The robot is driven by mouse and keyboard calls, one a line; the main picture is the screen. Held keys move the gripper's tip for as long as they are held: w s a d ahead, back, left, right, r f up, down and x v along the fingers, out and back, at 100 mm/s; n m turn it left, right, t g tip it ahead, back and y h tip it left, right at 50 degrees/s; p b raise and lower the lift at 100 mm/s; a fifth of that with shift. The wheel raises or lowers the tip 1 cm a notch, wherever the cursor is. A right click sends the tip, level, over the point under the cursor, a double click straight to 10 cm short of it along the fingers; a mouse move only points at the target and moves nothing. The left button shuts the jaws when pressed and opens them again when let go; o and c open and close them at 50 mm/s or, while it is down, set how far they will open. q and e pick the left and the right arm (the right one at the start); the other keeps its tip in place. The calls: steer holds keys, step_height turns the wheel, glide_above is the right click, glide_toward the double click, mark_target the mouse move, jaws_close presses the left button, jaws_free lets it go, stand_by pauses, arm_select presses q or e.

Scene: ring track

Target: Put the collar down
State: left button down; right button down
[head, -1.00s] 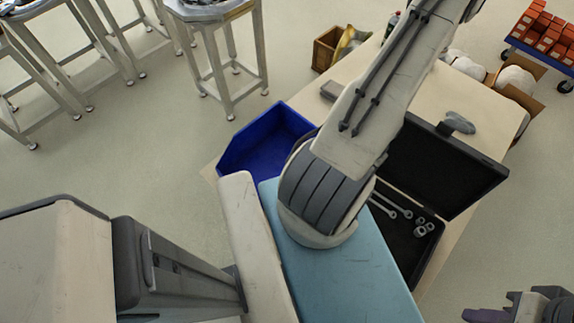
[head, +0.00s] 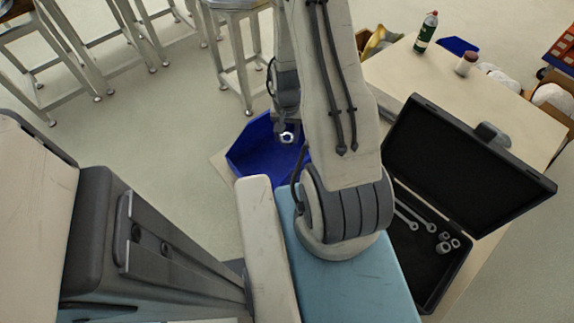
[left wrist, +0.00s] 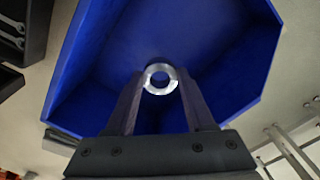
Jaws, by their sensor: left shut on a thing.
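The collar (left wrist: 160,78) is a small silver metal ring. In the left wrist view it sits between the fingertips of my left gripper (left wrist: 158,85), which is shut on it. Below it is the inside of a blue bin (left wrist: 225,50). In the head view the collar (head: 287,137) shows at the tip of my left gripper (head: 287,131), over the blue bin (head: 250,155). I cannot tell how high above the bin floor it is. The part of the bin that I see holds nothing. My right gripper is not in view.
An open black toolbox (head: 465,165) with wrenches and sockets lies right of my arm. A green bottle (head: 426,32) and a small jar (head: 466,64) stand at the table's (head: 395,72) back. Metal stools (head: 236,50) stand behind the bin.

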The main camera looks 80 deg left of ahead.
mark_target(285, 160)
arm_select(q)
steer(key=shift+s+a+f, duration=0.1)
steer(key=shift+s+f, duration=0.2)
steer(key=shift+f, duration=0.05)
step_height(285, 160, down, 9)
steer(key=shift+f+p, duration=0.1)
steer(key=shift+p, duration=1)
steer(key=shift+f, duration=0.25)
steer(key=shift+f, duration=0.15)
steer(key=shift+c, duration=1.3)
jaws_free()
